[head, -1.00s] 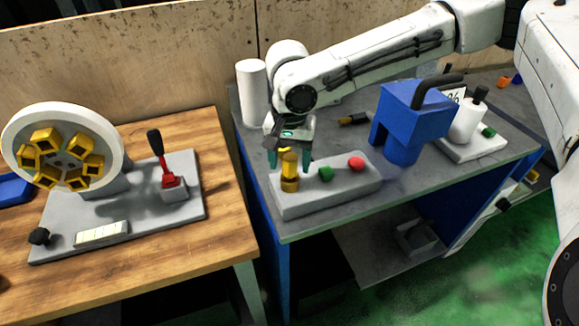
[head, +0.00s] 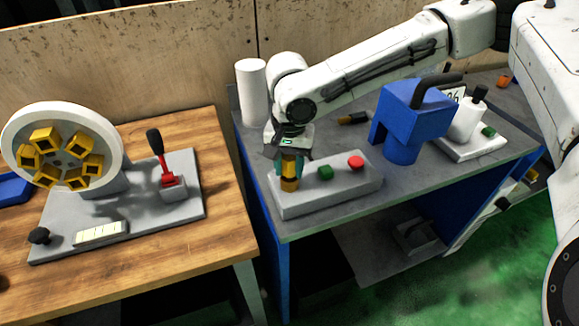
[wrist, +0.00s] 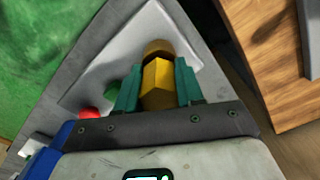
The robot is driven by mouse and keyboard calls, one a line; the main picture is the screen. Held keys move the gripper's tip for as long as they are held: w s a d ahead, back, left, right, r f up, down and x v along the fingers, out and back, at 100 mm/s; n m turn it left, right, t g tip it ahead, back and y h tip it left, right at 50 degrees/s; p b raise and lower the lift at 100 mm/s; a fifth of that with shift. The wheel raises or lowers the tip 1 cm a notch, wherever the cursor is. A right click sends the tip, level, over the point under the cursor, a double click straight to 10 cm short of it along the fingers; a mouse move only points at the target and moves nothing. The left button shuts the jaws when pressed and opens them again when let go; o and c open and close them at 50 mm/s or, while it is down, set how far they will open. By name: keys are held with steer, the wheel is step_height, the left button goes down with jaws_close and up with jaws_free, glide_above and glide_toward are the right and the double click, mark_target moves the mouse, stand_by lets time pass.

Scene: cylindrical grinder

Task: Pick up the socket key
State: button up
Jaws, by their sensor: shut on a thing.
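The yellow socket key (head: 289,170) stands upright at the left end of the grey button box (head: 330,198) in the head view. My gripper (head: 289,172) comes down on it from above, its teal fingers shut on the key's sides. In the wrist view the key (wrist: 158,84) sits between the two teal fingers of my gripper (wrist: 157,88), with a darker round part (wrist: 159,47) beyond it over the box. The key's lower end still appears to be at the box.
A green button (head: 325,173) and a red button (head: 356,162) are close right of the key. A white cylinder (head: 252,92) stands behind left. A blue machine (head: 415,115) stands to the right. A wooden table with a grey plate and chuck (head: 62,150) is at left.

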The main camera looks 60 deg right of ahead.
steer(key=shift+c, duration=0.5)
steer(key=shift+r, duration=0.1)
